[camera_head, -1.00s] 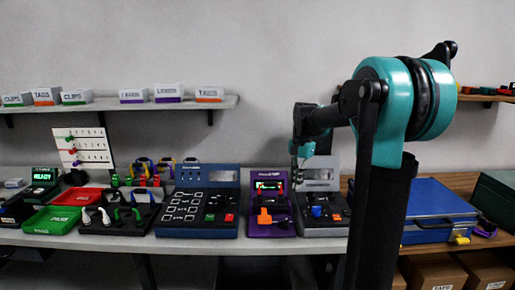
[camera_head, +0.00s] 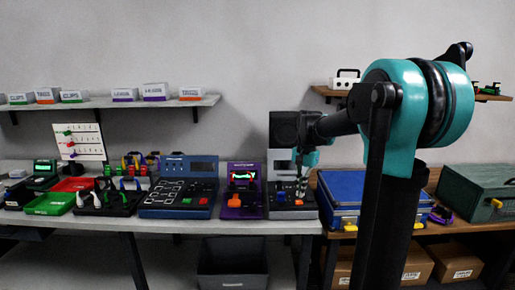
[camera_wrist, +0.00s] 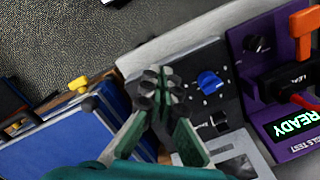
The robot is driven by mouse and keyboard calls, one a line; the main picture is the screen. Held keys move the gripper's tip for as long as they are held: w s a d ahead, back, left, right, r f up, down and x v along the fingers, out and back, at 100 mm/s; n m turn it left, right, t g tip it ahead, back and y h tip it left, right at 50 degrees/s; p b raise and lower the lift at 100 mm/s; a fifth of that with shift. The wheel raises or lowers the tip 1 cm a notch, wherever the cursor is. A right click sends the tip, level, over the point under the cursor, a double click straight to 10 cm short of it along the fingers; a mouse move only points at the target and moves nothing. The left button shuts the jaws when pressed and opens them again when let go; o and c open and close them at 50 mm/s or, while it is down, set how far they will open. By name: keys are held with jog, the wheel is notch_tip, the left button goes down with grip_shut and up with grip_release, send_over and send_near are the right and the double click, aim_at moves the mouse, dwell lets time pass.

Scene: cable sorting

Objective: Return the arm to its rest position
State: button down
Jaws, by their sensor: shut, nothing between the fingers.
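The purple tester (camera_head: 241,207) stands left of the grey device, its screen lit; the wrist view reads READY. The blue case (camera_head: 341,188) is on the right, with a green box (camera_head: 478,190) beyond. A shelf (camera_head: 110,105) hangs at the left.

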jog(key=s+d+f+n+t, duration=0.1)
jog(key=s+f+n+t, duration=0.1)
jog(key=s+f, duration=0.6)
jog(key=s+d+f+n+t, duration=0.2)
jog(key=s+f+n, duration=0.3)
jog(key=s, duration=0.8)
notch_tip(320, 180, down, 4)
jog(key=shift+s+d+r+n+t+h, duration=0.1)
jog(key=shift+s+d+n+t+h, duration=0.2)
jog(key=shift+s+t+h, duration=0.15)
jog(key=shift+w, duration=0.1)
